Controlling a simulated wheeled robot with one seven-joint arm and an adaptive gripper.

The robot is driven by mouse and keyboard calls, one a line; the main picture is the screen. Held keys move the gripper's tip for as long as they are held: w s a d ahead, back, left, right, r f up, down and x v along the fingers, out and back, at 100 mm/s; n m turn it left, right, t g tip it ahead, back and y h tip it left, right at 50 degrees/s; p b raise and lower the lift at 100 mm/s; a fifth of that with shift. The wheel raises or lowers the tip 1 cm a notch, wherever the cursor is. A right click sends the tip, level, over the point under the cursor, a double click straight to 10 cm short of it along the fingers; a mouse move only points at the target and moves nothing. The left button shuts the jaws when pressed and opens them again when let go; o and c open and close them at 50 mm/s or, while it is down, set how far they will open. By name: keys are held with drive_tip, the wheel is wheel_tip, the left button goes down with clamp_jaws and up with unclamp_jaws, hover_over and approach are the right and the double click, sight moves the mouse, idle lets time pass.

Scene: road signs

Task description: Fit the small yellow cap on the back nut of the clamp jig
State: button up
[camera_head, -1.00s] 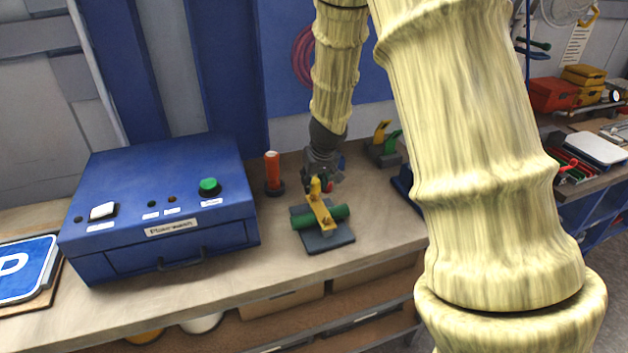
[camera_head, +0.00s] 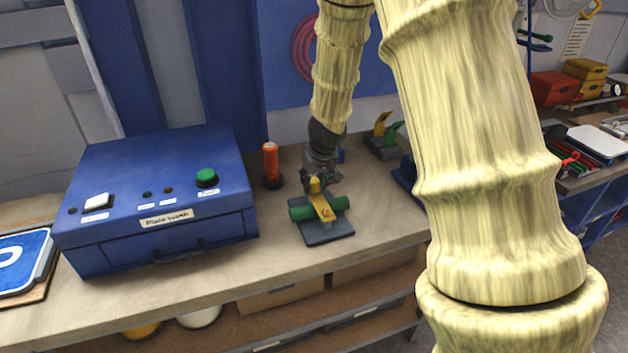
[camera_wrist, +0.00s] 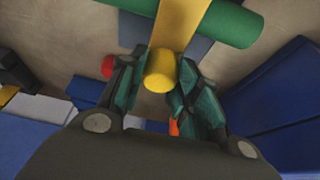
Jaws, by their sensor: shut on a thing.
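The clamp jig has a dark grey base (camera_head: 328,232), a green cylinder (camera_head: 300,212) lying across it and a yellow strap (camera_head: 323,206) over the cylinder. My gripper (camera_head: 316,186) is at the back end of the strap, pointing down. In the wrist view the small yellow cap (camera_wrist: 161,70) sits between the two fingers of my gripper (camera_wrist: 158,82), which are shut on it. The yellow strap (camera_wrist: 183,22) and green cylinder (camera_wrist: 225,25) show just beyond the cap. The back nut is hidden, and I cannot tell whether the cap touches it.
A blue machine box (camera_head: 155,200) with a green button stands left of the jig. An orange-red bottle-like object (camera_head: 271,165) stands behind, on a dark foot. A holder with yellow and green pieces (camera_head: 385,138) is at the back right. The front of the bench is clear.

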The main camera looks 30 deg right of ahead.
drive_tip(key=shift+f, duration=0.25)
idle(0.3)
drive_tip(key=o, duration=0.7)
drive_tip(key=shift+o, duration=0.2)
drive_tip(key=v, duration=1.2)
drive_tip(key=shift+s, duration=0.15)
drive_tip(key=shift+f, duration=0.1)
